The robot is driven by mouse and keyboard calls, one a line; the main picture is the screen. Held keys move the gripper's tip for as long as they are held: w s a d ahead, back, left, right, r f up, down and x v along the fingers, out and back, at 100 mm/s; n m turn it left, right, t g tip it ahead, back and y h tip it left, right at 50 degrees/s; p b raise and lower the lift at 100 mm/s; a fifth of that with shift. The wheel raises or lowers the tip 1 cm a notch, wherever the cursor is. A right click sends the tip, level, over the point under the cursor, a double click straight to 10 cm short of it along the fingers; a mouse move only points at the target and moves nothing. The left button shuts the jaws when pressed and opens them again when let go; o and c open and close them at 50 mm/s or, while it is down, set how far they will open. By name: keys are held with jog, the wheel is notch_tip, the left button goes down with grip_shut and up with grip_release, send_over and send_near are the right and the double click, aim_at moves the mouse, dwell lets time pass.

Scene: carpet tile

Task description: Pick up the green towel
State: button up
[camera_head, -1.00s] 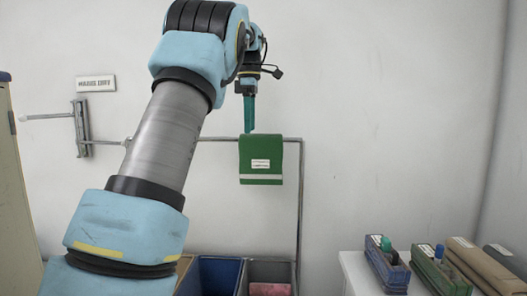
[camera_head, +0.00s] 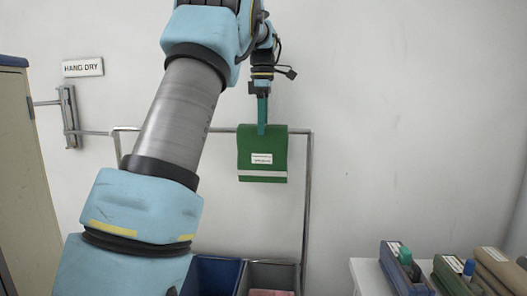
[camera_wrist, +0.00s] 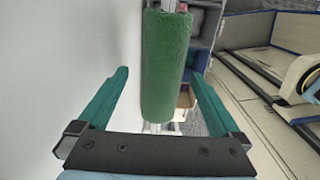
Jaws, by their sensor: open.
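The green towel (camera_head: 261,146) hangs folded over the metal rail in front of the wall, with a white label and a pale stripe near its lower edge. My gripper (camera_head: 262,130) is at the towel's top edge in the head view, its green fingers pointing down. In the wrist view the towel (camera_wrist: 166,65) lies between the two spread fingers of my gripper (camera_wrist: 158,85). The gripper is open, with a gap on each side of the towel. Whether a finger touches it cannot be told.
The metal rail (camera_head: 308,190) stands close to the wall. Below are a blue bin (camera_head: 215,270) and a grey bin (camera_head: 272,268). A "HANG DRY" sign (camera_head: 83,68) is on the wall.

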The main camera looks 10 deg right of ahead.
aim_at(263, 142)
jog(key=shift+s+f+p, duration=0.15)
jog(key=shift+f+p, duration=0.85)
jog(key=shift+f, duration=1.9)
jog(key=shift+c, duration=0.2)
jog(key=c, duration=1.5)
